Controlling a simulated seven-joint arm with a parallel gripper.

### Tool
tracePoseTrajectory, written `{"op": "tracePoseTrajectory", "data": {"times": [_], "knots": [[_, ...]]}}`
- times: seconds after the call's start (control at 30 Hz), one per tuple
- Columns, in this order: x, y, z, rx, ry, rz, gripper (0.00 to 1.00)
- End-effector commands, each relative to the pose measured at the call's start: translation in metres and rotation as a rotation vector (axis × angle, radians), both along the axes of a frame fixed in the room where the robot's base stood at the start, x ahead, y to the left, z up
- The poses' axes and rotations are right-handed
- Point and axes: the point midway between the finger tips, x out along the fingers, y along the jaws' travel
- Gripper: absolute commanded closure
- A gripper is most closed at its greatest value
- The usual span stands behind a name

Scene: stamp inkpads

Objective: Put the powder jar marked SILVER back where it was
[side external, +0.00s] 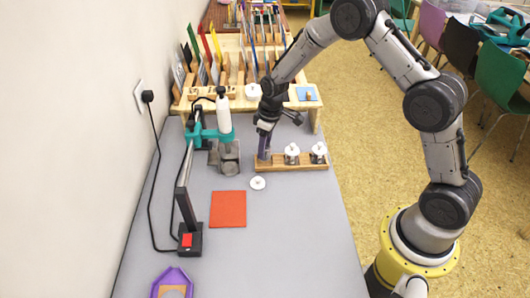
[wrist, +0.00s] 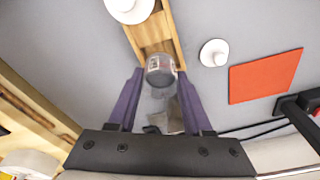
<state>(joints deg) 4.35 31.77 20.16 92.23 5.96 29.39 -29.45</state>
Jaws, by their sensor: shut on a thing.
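My gripper (side external: 263,155) points down at the left end of a wooden rack (side external: 295,163) in the side view. In the wrist view my purple-fingered gripper (wrist: 160,82) is shut on a small clear jar (wrist: 160,76) with greyish contents and a label too small to read. The jar is at the end of the rack (wrist: 152,36); I cannot tell whether it is seated or just above. In the side view the fingers hide it. Two white-topped jars (side external: 292,154) (side external: 319,152) stand in the rack. A white lid (side external: 258,183) lies on the table in front.
A red mat (side external: 228,209) lies nearer on the grey table (side external: 285,235). A wooden card rack (side external: 228,106) stands behind. The front right of the table is clear.

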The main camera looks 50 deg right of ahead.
Motion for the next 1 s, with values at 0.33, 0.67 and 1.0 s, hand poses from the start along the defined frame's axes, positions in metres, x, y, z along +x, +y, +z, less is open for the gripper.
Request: {"op": "tracePoseTrajectory", "data": {"times": [0.33,0.67,1.0], "knots": [[-0.001,0.000,-0.026,0.000,0.002,0.000,1.00],[-0.002,0.000,-0.029,0.000,0.003,0.000,0.32],[-0.002,0.000,-0.028,0.000,0.003,0.000,0.20]]}}
